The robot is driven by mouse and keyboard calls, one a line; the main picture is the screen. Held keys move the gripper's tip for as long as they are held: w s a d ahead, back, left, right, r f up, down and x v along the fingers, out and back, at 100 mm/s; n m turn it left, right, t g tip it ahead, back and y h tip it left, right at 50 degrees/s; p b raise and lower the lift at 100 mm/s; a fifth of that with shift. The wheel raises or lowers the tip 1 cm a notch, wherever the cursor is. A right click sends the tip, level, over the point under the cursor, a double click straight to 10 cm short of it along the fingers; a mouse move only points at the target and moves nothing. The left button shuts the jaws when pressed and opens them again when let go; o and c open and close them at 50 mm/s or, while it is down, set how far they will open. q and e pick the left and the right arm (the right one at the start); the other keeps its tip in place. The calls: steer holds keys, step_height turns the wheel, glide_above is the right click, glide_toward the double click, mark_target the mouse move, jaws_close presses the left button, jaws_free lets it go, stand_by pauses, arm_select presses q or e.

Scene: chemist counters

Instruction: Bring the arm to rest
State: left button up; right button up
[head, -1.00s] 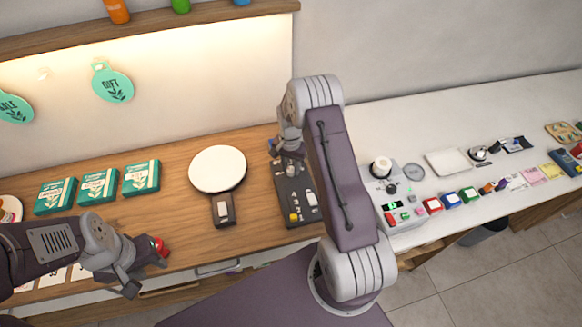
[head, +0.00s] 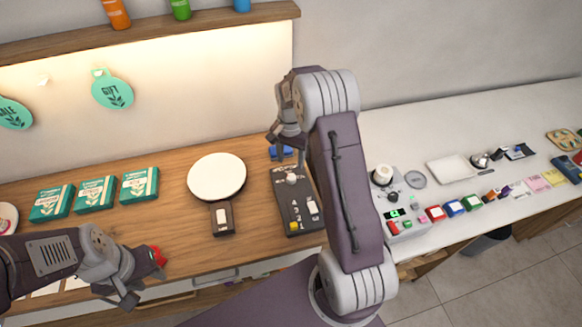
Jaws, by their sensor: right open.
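My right arm reaches up through the middle of the head view and bends over at the top. My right gripper (head: 287,150) hangs from it, pointing down, open, with nothing seen between its fingers. It appears above the far end of a dark board (head: 306,212) and in front of a blue object (head: 281,153). My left gripper (head: 140,283) is at the lower left, over the front edge of the wooden counter (head: 180,231). A red object (head: 157,256) shows right beside it. I cannot tell whether the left gripper holds it, and its jaws are partly hidden.
A round white plate (head: 217,177) on a dark base stands left of the board. Several teal boxes (head: 96,194) lie further left. The white counter (head: 400,140) at right carries a grey device (head: 404,222), a white tray (head: 453,168) and several small coloured items.

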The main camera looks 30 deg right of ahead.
stand_by(0.4)
steer(key=s+a+r+n+t, duration=0.1)
steer(key=s+a+r+n, duration=0.2)
steer(key=s+a+r, duration=0.35)
steer(key=s+a+f+n, duration=0.1)
steer(key=s+a+n, duration=0.1)
steer(key=s, duration=0.4)
steer(key=s+a+f+n, duration=0.2)
steer(key=s+n, duration=0.3)
steer(key=s, duration=0.1)
steer(key=shift+a+f, duration=0.15)
steer(key=shift+a, duration=0.1)
steer(key=shift+s, duration=0.1)
